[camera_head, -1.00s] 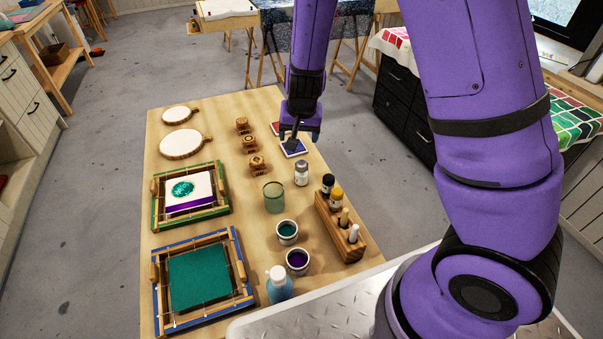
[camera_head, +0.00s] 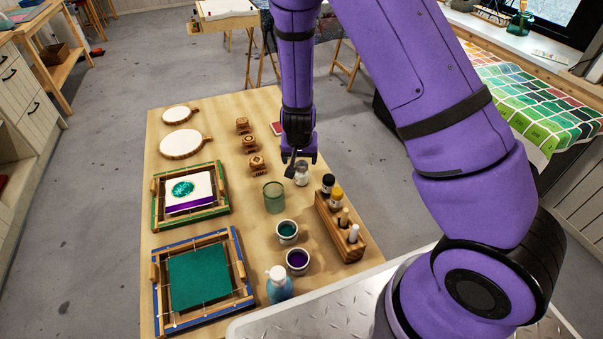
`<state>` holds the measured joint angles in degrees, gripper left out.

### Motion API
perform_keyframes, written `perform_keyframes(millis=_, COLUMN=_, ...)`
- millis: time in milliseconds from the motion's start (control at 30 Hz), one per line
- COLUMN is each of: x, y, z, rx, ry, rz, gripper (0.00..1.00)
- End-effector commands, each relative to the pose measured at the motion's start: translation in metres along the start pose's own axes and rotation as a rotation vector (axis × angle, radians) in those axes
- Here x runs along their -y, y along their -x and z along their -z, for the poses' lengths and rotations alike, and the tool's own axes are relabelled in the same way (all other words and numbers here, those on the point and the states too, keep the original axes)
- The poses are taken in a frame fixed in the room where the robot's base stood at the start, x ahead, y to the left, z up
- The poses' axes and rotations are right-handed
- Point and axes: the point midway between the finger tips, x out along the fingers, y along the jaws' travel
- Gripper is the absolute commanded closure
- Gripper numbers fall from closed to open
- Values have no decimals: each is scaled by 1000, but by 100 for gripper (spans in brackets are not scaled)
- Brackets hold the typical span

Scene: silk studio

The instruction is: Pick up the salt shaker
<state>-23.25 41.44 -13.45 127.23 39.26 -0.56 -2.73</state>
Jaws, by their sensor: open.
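The salt shaker (camera_head: 302,177) is a small clear jar with a grey top, upright on the wooden table (camera_head: 222,260). It stands behind and left of the wooden bottle rack. My gripper (camera_head: 302,165) points down right at the shaker's top, with one finger to its left and in front of part of it. The fingers are apart, and nothing is seen held. I cannot tell whether they straddle the shaker or are still above it.
A green glass jar (camera_head: 274,197) stands just left and in front of the shaker. The wooden rack (camera_head: 334,235) with several bottles is at the right. Two paint cups (camera_head: 297,262), a blue bottle (camera_head: 279,286), wooden stamps (camera_head: 257,165) and framed screens (camera_head: 199,277) fill the rest.

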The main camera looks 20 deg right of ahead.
Motion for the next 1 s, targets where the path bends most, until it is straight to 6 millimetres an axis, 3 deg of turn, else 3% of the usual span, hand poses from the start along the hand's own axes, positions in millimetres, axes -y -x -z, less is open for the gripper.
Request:
perform_keyframes(millis=433, x=-6, y=-45, z=-8, rx=2, ry=-1, rz=-1, gripper=24)
perform_keyframes(millis=767, x=-5, y=-51, z=-8, rx=0, ry=0, rz=1, gripper=24)
perform_keyframes(millis=800, x=-5, y=-51, z=-8, rx=0, ry=0, rz=1, gripper=27)
perform_keyframes(millis=1000, x=-6, y=-51, z=-8, rx=0, ry=0, rz=0, gripper=73)
